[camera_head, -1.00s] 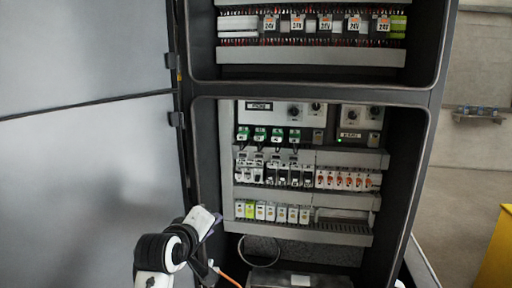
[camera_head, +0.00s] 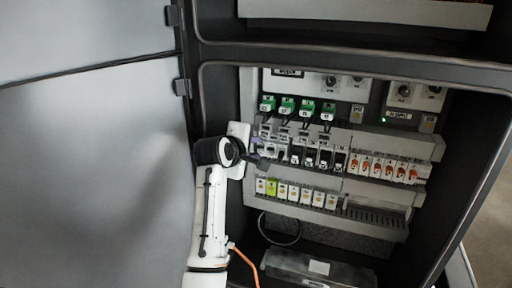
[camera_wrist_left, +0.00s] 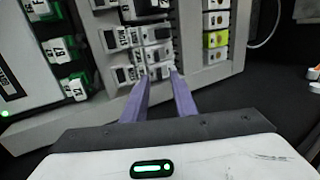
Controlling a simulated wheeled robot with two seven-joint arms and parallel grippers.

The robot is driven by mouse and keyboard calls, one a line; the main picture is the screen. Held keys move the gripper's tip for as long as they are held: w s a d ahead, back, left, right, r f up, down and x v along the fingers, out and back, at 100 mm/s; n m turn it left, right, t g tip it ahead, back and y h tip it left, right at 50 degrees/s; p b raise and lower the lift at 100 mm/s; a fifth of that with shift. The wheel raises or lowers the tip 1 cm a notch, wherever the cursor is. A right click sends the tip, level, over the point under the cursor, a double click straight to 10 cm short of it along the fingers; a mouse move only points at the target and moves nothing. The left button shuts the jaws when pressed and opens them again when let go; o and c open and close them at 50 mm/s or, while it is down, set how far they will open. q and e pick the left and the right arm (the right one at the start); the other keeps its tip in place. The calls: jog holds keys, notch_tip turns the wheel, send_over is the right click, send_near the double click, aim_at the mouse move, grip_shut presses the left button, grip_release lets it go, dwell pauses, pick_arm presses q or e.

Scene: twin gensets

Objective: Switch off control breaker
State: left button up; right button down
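Several white and black breakers (camera_head: 308,157) sit in the middle row of the open cabinet, and a group with orange toggles (camera_head: 385,167) sits to their right. Which one is the control breaker I cannot tell. My left gripper (camera_head: 262,160) is at the left end of the middle row and hides part of it. In the left wrist view its two purple fingers (camera_wrist_left: 159,76) are apart, with nothing seen held between them. Their tips are close in front of breakers (camera_wrist_left: 150,48); contact cannot be told. My right gripper is not in view.
Green-topped devices (camera_head: 297,107) hang above the breakers, and terminal blocks (camera_head: 295,193) with one yellow-green piece sit below. The cabinet door (camera_head: 90,170) stands open at the left. A panel with knobs (camera_head: 404,95) is at upper right.

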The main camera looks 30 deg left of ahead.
pick_arm(q)
jog(key=shift+w+a+f, duration=0.1)
jog(key=shift+w+f, duration=0.15)
jog(key=shift+w, duration=0.3)
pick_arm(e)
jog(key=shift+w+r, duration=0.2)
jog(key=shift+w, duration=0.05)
pick_arm(q)
grip_shut()
jog(key=shift+f, duration=0.1)
